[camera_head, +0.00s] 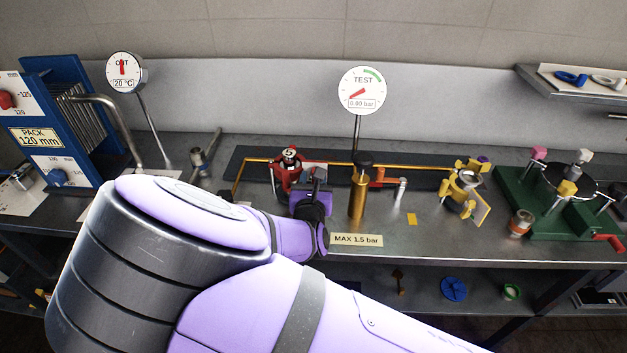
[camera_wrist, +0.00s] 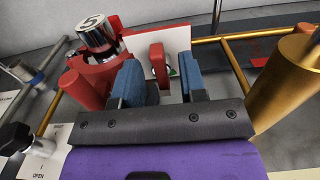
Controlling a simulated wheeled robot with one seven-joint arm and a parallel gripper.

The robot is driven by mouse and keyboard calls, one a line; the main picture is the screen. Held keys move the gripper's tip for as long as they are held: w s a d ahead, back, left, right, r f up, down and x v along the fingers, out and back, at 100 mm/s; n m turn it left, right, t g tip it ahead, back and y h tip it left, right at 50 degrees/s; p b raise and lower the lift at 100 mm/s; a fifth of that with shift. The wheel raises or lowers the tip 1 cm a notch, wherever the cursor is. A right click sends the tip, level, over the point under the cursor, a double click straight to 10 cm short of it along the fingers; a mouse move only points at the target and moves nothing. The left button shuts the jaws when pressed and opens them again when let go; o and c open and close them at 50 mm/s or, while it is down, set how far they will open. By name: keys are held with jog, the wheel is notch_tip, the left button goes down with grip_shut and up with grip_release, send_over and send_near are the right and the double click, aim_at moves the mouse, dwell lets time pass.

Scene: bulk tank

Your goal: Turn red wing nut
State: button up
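The red wing nut (camera_wrist: 157,60) shows in the wrist view as an upright red piece in front of a white plate. My gripper (camera_wrist: 161,72) has one blue finger on each side of it, with visible gaps, so it is open. The red clamp (camera_wrist: 112,50) with a silver cap marked like an S or 5 (camera_wrist: 91,24) is just to the left. In the head view, my purple gripper (camera_head: 311,197) is in front of the red clamp (camera_head: 286,178) and hides the wing nut.
A brass cylinder (camera_head: 357,194) stands close to the right of my gripper; it also shows in the wrist view (camera_wrist: 290,78). A brass pipe (camera_head: 345,163) runs behind. A yellow clamp (camera_head: 461,185) and a green fixture (camera_head: 522,205) are farther right. A TEST gauge (camera_head: 361,91) stands behind.

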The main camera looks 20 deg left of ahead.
grip_shut()
jog(key=shift+s+a+f+n, duration=0.1)
jog(key=shift+f+n, duration=0.05)
jog(key=shift+n, duration=4.7)
jog(key=shift+w+f+n, duration=0.1)
jog(key=shift+f+n, duration=0.1)
jog(key=shift+n, duration=4.7)
jog(key=shift+s+a+f+n, duration=0.1)
jog(key=shift+f+n, duration=0.05)
jog(key=shift+n, duration=4.7)
